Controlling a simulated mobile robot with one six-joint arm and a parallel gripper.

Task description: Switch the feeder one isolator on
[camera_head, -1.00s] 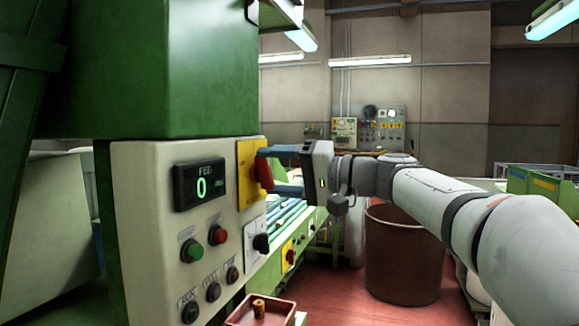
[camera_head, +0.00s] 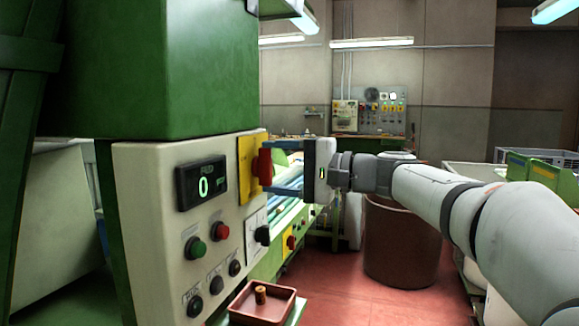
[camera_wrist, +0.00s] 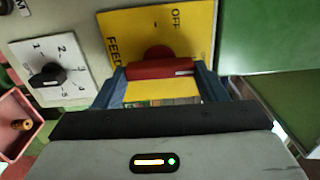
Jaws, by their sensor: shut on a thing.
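The isolator is a red handle (camera_head: 263,166) on a yellow plate (camera_head: 246,170), at the right edge of the cream control panel. In the head view the handle looks about upright. In the wrist view the red handle (camera_wrist: 160,69) lies across the picture, with a pale mark near its right end. The yellow plate (camera_wrist: 190,35) reads "OFF" at the top and "FEED" at the left; its lower part is partly hidden. My gripper (camera_wrist: 161,76) is shut on the handle, a blue finger at each end. In the head view my gripper (camera_head: 278,168) reaches in from the right.
Below the plate is a black rotary knob (camera_head: 262,235) on a white numbered plate. The panel (camera_head: 150,220) also has a display, green and red buttons and smaller knobs. A red tray (camera_head: 245,308) with a cork stands below. A brown bin (camera_head: 400,245) stands behind my arm.

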